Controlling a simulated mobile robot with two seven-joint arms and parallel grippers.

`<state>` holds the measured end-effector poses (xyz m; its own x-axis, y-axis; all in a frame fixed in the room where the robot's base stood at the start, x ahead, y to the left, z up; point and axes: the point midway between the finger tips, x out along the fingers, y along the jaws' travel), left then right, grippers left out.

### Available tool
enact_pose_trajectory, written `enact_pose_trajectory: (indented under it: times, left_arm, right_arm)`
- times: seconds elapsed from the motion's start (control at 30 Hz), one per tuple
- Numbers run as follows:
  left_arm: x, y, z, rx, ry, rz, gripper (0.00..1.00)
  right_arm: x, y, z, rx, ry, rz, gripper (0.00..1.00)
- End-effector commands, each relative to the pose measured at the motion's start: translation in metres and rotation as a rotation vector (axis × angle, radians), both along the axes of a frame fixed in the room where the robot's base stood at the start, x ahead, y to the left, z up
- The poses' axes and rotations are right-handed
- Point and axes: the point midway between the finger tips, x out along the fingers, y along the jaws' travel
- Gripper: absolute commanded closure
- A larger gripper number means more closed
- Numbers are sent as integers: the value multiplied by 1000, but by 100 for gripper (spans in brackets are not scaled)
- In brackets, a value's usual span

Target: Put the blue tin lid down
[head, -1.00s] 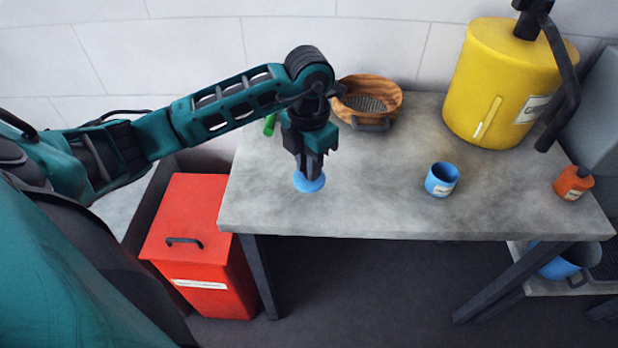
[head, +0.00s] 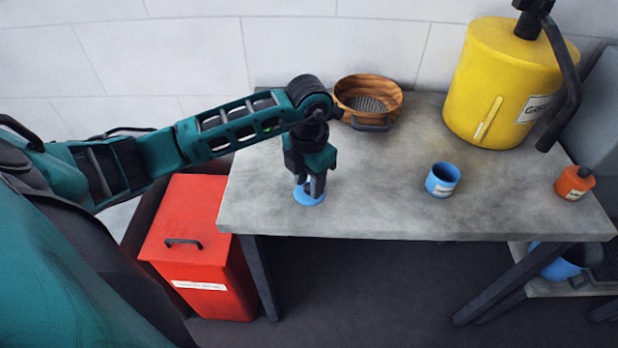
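The blue tin lid (head: 309,199) is a small round disc near the front left of the grey table, and it looks flat on the tabletop. My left gripper (head: 310,190) points down right over it. Its two fingers stand apart with some blue showing between them, so it looks open, with the fingertips still around the lid's middle. The fingers hide part of the lid. A blue tin (head: 442,180) stands upright and open-topped on the table to the right. My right gripper is not in view.
The grey table (head: 370,215) is clear between lid and tin. A red bin (head: 195,240) stands left of the table.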

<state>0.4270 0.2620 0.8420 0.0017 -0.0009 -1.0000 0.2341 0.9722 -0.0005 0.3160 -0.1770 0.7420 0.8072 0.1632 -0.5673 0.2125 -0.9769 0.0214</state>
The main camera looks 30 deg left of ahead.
Motion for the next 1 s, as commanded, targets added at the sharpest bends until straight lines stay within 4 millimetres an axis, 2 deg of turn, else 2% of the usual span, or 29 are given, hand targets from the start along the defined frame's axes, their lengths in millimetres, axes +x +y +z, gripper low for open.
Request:
enact_pose_trajectory:
  times: [0.27,0.43,0.8,1.0]
  left_arm:
    - [0,0,0,0,0,0,54]
    - [1,0,12,0,-4,0,54]
    - [1,0,88,1,-4,0,54]
    - [0,0,116,1,-2,0,54]
  right_arm:
    - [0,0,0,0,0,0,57]
    - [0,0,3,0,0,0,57]
    - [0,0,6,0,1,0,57]
    - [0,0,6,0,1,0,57]
